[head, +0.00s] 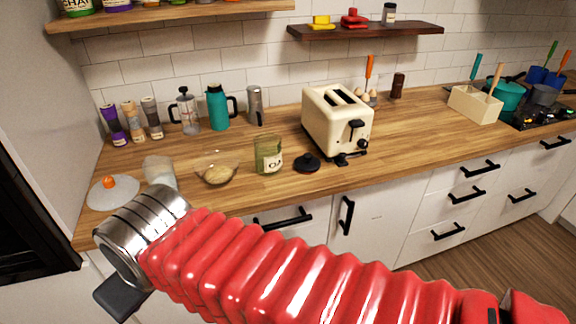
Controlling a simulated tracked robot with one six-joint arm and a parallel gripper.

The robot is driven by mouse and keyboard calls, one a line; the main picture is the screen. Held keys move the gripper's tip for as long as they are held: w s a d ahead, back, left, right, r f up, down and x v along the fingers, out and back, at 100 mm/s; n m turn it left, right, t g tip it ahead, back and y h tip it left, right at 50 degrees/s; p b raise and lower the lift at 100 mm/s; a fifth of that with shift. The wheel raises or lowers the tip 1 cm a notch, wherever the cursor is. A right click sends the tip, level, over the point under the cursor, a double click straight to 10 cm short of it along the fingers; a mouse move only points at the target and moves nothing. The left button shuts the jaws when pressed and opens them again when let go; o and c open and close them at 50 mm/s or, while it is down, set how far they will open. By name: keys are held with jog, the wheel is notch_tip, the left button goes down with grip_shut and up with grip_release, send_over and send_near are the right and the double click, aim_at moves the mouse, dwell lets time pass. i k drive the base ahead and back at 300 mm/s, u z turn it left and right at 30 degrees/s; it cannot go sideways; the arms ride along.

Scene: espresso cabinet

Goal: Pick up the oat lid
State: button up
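A round dark lid with a reddish knob (307,162), which looks like the oat lid, lies on the wooden counter. It is just right of a greenish glass jar (268,156) with a partly readable label starting "O", and in front of the toaster. The jar's top appears open. My gripper (120,297) is at the lower left, in front of the counter's edge and well away from the dark lid. Only a black part of it shows below the silver wrist. Its fingertips cannot be made out.
The cream toaster (338,120) stands close behind the dark lid. A glass bowl (217,168), a whitish glass (160,171) and a pale lid with an orange knob (112,192) stand to the left.

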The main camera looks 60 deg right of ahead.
aim_at(307, 163)
jog(key=u, duration=1.7)
jog(key=k, duration=1.75)
jog(key=z, duration=1)
